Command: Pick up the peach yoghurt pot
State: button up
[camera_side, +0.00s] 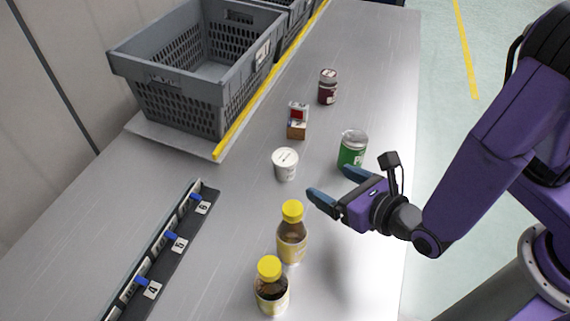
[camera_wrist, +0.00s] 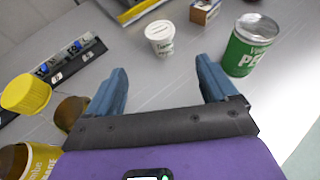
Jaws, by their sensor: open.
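A small white pot with a pale lid, which looks like the yoghurt pot (camera_side: 285,165), stands upright on the grey table; I cannot read a flavour on it. In the wrist view this pot (camera_wrist: 160,38) is ahead of my gripper, between the lines of the two fingers but beyond their tips. My gripper (camera_side: 332,185) is open and empty, to the right of and nearer than the pot in the side view. Its blue fingers (camera_wrist: 162,75) are spread wide in the wrist view and touch nothing that I can see.
A green can (camera_side: 351,150) stands close beside my gripper. Two yellow-capped bottles (camera_side: 291,235) stand on the other side. A small box (camera_side: 297,122) and dark red jar (camera_side: 327,87) are farther back. A grey crate (camera_side: 180,105) and numbered rail (camera_side: 165,250) lie left.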

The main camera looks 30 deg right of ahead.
aim_at(291, 162)
jog(key=x, duration=1.7)
jog(key=shift+w, duration=0.1)
jog(key=shift+f, duration=0.1)
jog(key=c, duration=1.1)
